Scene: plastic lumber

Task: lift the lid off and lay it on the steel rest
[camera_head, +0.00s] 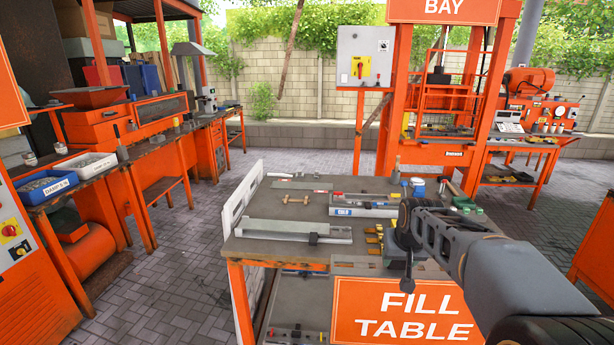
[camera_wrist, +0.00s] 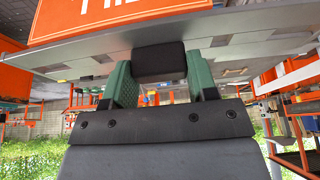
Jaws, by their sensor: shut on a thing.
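My gripper (camera_wrist: 160,70) has green fingers, shut on a dark block (camera_wrist: 160,62) in the wrist view. Whether this block belongs to the lid cannot be told. In the head view my gripper (camera_head: 403,232) is dark and edge-on over the table's front right; its fingertips are hidden. A long grey steel piece (camera_head: 285,230) with a small black block (camera_head: 313,239) lies across the front left of the table, left of my gripper. A thin flat grey strip (camera_head: 300,185) lies further back. Which of these is the lid or the steel rest is unclear.
The fill table (camera_head: 255,206) also bears a grey tray with a blue label (camera_head: 342,211), a small wooden piece (camera_head: 295,199) and yellow parts (camera_head: 374,238). A white panel (camera_head: 238,208) stands along its left edge. Open paved floor (camera_head: 195,250) lies to the left.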

